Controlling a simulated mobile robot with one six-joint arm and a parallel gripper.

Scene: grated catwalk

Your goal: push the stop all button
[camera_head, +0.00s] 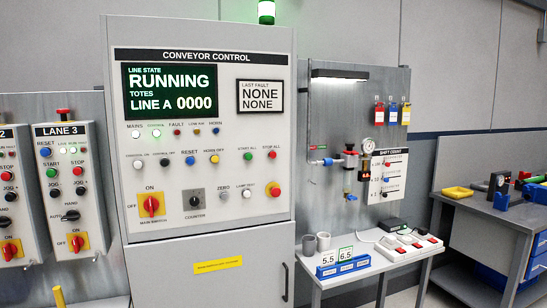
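The stop all button (272,155) is a small red round button under the label "STOP ALL" on the grey conveyor control cabinet (228,240). It sits right of the green start all button (248,156), below the "LAST FAULT" panel (260,97). The display (170,92) reads RUNNING, LINE A 0000, and a green lamp (266,12) is lit on top of the cabinet. My gripper is not in view, and nothing covers the button.
A larger red mushroom button (273,190) sits below the stop all button. A red main switch (151,205) is at lower left. The Lane 3 box (68,190) stands left. A side table (375,262) with cups and a blue bin stands right. No obstacle shows before the panel.

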